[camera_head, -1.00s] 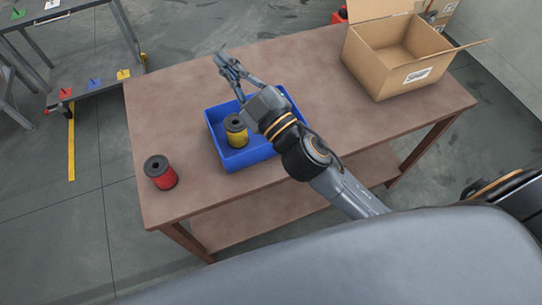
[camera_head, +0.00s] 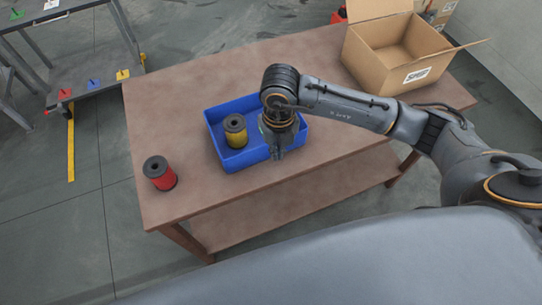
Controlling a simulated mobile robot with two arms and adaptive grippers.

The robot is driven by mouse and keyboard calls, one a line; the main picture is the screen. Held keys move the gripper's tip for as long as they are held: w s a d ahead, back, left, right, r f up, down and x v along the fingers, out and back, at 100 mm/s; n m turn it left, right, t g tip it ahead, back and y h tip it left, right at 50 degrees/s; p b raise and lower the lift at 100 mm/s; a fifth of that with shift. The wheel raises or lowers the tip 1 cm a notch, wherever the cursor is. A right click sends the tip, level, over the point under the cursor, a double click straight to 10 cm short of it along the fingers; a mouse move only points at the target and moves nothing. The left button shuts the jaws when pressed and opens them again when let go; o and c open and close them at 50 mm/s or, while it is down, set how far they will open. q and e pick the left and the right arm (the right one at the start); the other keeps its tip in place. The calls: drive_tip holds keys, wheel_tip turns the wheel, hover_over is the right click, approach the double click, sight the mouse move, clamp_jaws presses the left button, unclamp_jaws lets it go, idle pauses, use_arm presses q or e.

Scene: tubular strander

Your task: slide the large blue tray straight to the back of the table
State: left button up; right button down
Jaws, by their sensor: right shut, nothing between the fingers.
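The large blue tray (camera_head: 232,161) sits on the brown table (camera_head: 185,95), left of its middle and close to the front edge. A yellow spool with dark ends (camera_head: 236,134) stands upright in the tray's left part. My right gripper (camera_head: 277,153) points down at the tray's front right side. It is shut with nothing in it; I cannot tell whether it touches the tray wall. My right arm covers the tray's right part. My left gripper is not in view.
An open cardboard box (camera_head: 398,72) stands at the table's right end. The table behind the tray is clear. A grey rack with coloured pieces (camera_head: 95,80) stands beyond the table at the left.

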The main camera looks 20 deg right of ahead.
sight(271, 163)
wheel_tip(271, 163, down, 9)
drive_tip(key=shift+s+r+p, duration=0.1)
drive_tip(key=shift+r+p, duration=0.05)
drive_tip(key=shift+p, duration=0.95)
drive_tip(key=w, duration=0.1)
drive_tip(key=w+f+p, duration=0.1)
drive_tip(key=w, duration=0.1)
drive_tip(key=shift+w, duration=0.6)
drive_tip(key=shift+f, duration=0.1)
